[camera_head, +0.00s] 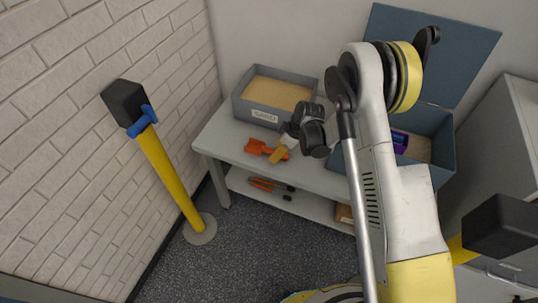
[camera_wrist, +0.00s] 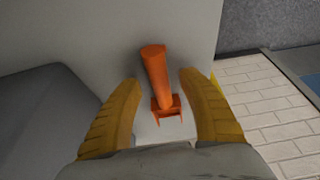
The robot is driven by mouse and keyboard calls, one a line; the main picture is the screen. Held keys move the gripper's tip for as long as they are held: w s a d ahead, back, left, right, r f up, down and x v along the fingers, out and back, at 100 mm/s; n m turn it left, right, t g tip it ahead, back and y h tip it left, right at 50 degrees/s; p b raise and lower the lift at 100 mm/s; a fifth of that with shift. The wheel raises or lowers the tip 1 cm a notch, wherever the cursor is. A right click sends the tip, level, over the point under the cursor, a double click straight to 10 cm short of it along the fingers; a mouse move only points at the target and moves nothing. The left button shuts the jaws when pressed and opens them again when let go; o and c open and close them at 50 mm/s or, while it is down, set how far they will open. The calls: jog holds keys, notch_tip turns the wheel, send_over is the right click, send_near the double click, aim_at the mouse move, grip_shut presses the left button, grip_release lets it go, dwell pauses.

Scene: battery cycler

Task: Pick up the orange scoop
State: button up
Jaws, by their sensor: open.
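The orange scoop (camera_head: 256,147) lies on the light grey bench (camera_head: 225,136), in front of the sand box. In the wrist view the scoop (camera_wrist: 156,75) has its round handle pointing away from me and its notched end near my palm. My gripper (camera_head: 279,153) is at the scoop's right in the head view and covers part of it. In the wrist view my gripper (camera_wrist: 158,82) is open, with one yellow finger on each side of the scoop. Gaps show between the scoop and both fingers. I cannot tell how high the fingers are above the bench.
A grey box of sand (camera_head: 252,112) stands at the back of the bench. A blue box (camera_head: 433,150) with a raised lid (camera_head: 455,50) and a purple item (camera_head: 400,142) inside is at the right. An orange-handled tool (camera_head: 268,184) lies on the lower shelf. A yellow post (camera_head: 170,178) stands left.

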aim_at(273, 150)
jog(key=shift+w+a+f, duration=0.1)
jog(key=shift+a+f, duration=0.1)
jog(key=shift+f, duration=0.3)
jog(key=shift+r, duration=0.1)
grip_shut()
jog(key=shift+r, duration=0.1)
jog(key=r+p, duration=0.1)
jog(key=r, duration=0.1)
jog(key=r+p, duration=0.1)
jog(key=r, duration=0.1)
jog(key=shift+d+r+p, duration=0.2)
jog(key=shift+r+p, duration=0.2)
jog(key=s+d+r+p, duration=0.2)
jog(key=d+r, duration=0.4)
jog(key=d, duration=0.5)
jog(key=shift+p, duration=0.85)
jog(key=shift+d, duration=0.1)
